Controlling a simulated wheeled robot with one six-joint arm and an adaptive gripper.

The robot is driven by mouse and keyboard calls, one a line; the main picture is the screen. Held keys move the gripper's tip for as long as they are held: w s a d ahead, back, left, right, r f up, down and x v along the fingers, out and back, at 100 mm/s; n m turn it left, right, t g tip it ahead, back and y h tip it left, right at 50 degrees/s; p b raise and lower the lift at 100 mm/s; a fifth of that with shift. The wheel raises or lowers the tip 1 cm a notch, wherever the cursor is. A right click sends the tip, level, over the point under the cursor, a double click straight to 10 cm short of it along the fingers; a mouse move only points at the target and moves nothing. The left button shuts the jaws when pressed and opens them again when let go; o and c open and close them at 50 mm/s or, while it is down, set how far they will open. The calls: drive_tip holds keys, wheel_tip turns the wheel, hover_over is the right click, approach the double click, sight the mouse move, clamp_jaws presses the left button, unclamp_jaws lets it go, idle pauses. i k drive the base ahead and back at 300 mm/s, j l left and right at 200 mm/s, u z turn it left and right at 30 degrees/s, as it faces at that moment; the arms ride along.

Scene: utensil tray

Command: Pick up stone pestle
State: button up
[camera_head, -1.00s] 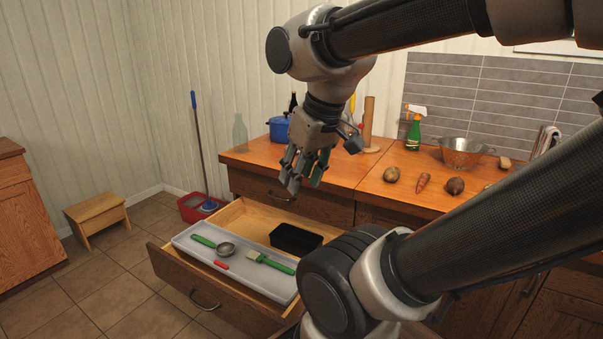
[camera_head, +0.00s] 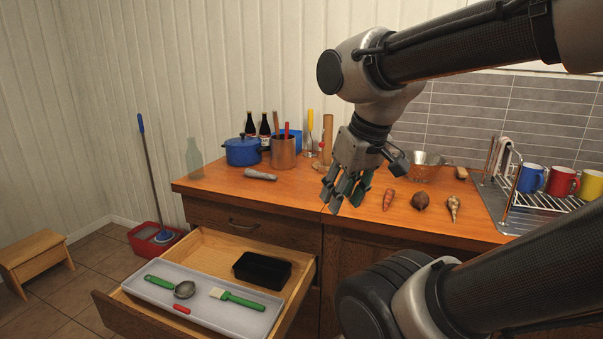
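The stone pestle (camera_head: 259,174) is a small grey rod lying on its side on the wooden counter (camera_head: 225,187), near the pot and the copper-coloured container. My gripper (camera_head: 344,199) points down to the right of the pestle, in front of the counter's back row of things. Its dark fingers look spread, with nothing held between them. It is clear of the pestle in the picture. Its exact height above the counter is hard to tell.
A blue pot (camera_head: 242,151), dark bottles (camera_head: 265,131) and a copper-coloured utensil holder (camera_head: 283,154) stand behind the pestle. Shells (camera_head: 420,201) lie right of my gripper. Below, an open drawer (camera_head: 215,245) holds a utensil tray (camera_head: 140,286) and a black box (camera_head: 262,270).

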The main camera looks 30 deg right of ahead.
sight(249, 172)
drive_tip(key=z, duration=0.4)
drive_tip(key=i+l+u, duration=0.1)
drive_tip(key=l+u, duration=0.4)
drive_tip(key=l, duration=0.15)
drive_tip(key=l+u, duration=0.5)
drive_tip(key=l, duration=0.1)
